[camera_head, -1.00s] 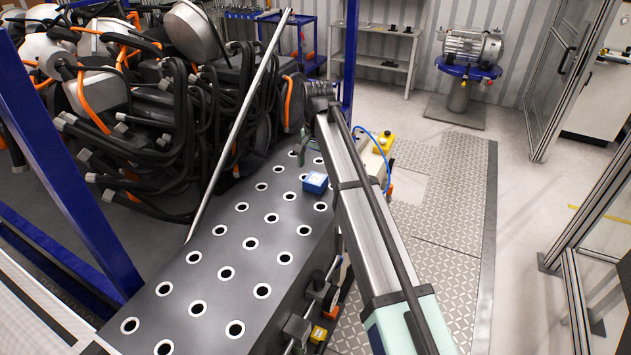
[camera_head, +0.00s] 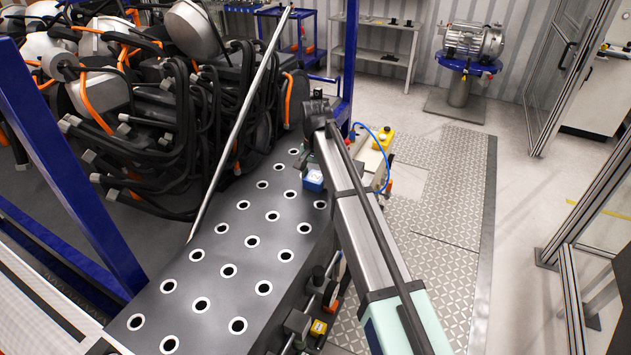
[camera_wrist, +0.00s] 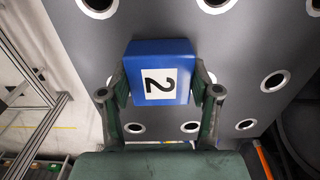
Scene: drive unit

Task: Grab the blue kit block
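The blue kit block (camera_wrist: 160,72) has a white label with a black 2 in the wrist view. It also shows in the head view (camera_head: 314,181), at the far right part of the grey perforated table (camera_head: 212,268). My gripper (camera_wrist: 160,85) has one green finger on each side of the block. Both fingers are very close to its sides. Whether they press on it or leave a thin gap, I cannot tell. In the head view my arm hides most of the gripper. Whether the block touches the table is not clear.
Black hoses and orange-trimmed machine parts (camera_head: 180,110) crowd the left side, with a slanted metal rod (camera_head: 240,125) in front. A blue frame post (camera_head: 65,165) stands at the left. A yellow part (camera_head: 384,140) is beyond my arm. The near table surface is clear.

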